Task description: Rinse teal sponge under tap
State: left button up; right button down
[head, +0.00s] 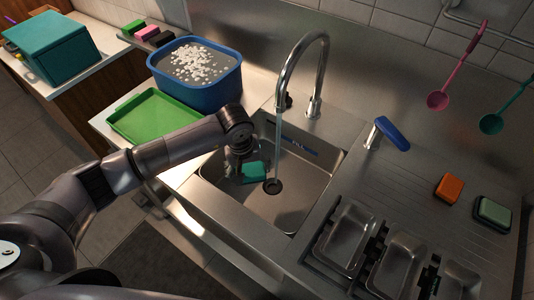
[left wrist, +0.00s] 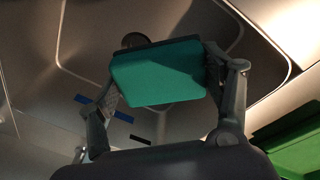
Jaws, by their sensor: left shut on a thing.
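The teal sponge (head: 253,172) is in the sink basin (head: 310,182), low and just left of the water stream. My left gripper (head: 240,160) reaches into the basin and is shut on it. In the left wrist view, the sponge (left wrist: 158,75) sits between both fingers, with the round drain partly behind it. The curved tap (head: 303,65) is running; its thin stream (head: 277,140) falls to the drain (head: 272,186). The sponge looks apart from the stream. The blue tap lever (head: 392,134) stands right of the spout. My right gripper is not in view.
A blue tub (head: 200,97) of water with white bits and a green tray (head: 155,118) stand left of the sink. Metal pans (head: 347,237), an orange sponge (head: 449,187) and a green sponge (head: 492,212) are at right. Pink and teal ladles hang above. The basin's right side is free.

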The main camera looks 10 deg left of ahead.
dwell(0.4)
pick_arm(q)
jog(key=shift+s+a+r+p, duration=0.2)
jog(key=shift+s+r+p, duration=0.1)
jog(key=shift+r+p, duration=0.1)
jog(key=shift+s+a+r+p, duration=0.35)
jog(key=shift+s+r, duration=0.2)
jog(key=shift+s, duration=0.15)
jog(key=shift+s+a+r+p, duration=0.2)
jog(key=shift+s+r+p, duration=0.1)
jog(key=shift+s+r, duration=0.3)
jog(key=shift+s+a+r+p, duration=0.35)
jog(key=shift+s+r, duration=0.1)
jog(key=shift+s, duration=0.3)
jog(key=shift+d, duration=0.1)
